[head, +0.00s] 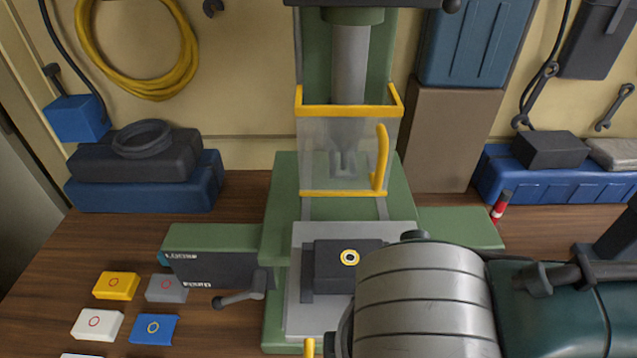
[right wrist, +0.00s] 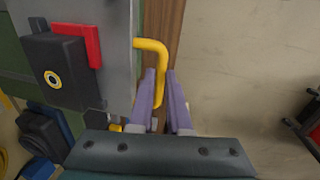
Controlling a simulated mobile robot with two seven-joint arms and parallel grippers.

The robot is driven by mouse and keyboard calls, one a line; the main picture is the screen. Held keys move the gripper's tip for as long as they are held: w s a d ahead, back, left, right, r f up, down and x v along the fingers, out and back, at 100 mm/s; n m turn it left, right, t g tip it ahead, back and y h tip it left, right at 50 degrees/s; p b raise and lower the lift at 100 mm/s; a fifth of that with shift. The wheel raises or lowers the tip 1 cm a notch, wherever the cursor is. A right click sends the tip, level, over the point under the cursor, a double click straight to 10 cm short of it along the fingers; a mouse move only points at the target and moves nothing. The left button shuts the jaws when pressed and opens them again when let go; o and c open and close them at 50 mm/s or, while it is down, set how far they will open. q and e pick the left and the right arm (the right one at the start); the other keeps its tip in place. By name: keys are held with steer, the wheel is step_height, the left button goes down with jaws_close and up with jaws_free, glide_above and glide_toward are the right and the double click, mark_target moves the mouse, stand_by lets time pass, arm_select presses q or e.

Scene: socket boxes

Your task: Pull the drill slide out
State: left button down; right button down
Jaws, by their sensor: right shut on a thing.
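The drill press (head: 283,215) is green and stands in the middle of the bench. Its light grey slide plate (head: 302,240) lies on the base and carries a black block (head: 330,265) with a yellow ring mark. In the right wrist view, the plate (right wrist: 120,50) shows with the black block and a red piece (right wrist: 80,42) beside it. A bent yellow handle (right wrist: 152,44) comes off the plate's edge. My right gripper (right wrist: 161,75) is shut on this handle, with its purple fingers on either side. In the head view my right arm hides the gripper and part of the slide.
A clear guard with a yellow frame (head: 350,193) stands above the slide. A dark lever (head: 240,292) sticks out at the left of the base. Several small coloured boxes, including a yellow one (head: 117,286), lie at the front left. Blue cases (head: 140,190) stand at the back.

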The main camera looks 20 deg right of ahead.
steer(key=shift+s+a, duration=0.25)
steer(key=shift+s, duration=0.5)
steer(key=c, duration=0.9)
jaws_free()
steer(key=shift+o, duration=0.2)
steer(key=shift+r, duration=0.1)
step_height(320, 180, up, 10)
steer(key=s, duration=0.1)
steer(key=shift+s+a+f+p, duration=0.2)
steer(key=shift+s+p, duration=0.15)
steer(key=shift+p, duration=0.1)
